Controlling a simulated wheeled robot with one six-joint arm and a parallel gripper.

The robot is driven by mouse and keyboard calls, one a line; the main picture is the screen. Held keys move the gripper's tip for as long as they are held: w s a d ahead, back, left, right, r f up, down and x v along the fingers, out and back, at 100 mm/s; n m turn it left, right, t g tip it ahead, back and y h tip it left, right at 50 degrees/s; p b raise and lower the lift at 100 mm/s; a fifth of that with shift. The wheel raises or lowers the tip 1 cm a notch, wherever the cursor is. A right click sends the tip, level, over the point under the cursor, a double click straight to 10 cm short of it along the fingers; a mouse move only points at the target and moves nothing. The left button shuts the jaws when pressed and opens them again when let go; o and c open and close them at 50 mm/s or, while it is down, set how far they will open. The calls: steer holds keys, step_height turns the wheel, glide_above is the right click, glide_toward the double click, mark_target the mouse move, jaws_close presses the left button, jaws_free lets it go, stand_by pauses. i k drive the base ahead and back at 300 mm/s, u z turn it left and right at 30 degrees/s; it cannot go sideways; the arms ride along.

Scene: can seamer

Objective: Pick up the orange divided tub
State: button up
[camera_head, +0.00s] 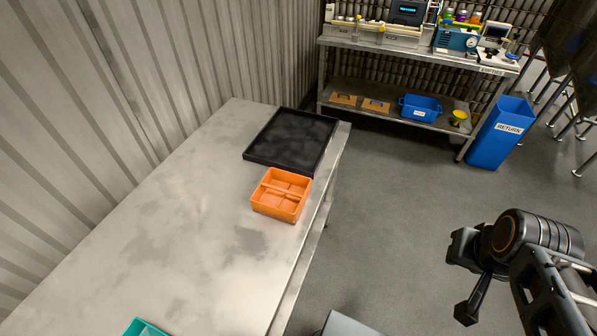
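The orange divided tub (281,195) sits upright on the grey table (180,220), near the table's right edge. A divider crosses its inside, and it looks empty. My gripper (466,312) is at the lower right of the picture, over the floor and well apart from the tub. Only a dark part of it shows below the wrist, so I cannot tell whether its fingers are open or shut.
A black tray (291,140) lies just behind the tub on the table. A teal container (145,328) is cut off at the bottom edge. A corrugated wall (150,70) runs along the left. A blue RETURN bin (500,135) and a shelf bench (390,95) stand farther back.

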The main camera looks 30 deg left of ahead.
mark_target(282, 195)
steer(key=i, duration=1.15)
steer(key=u, duration=2.95)
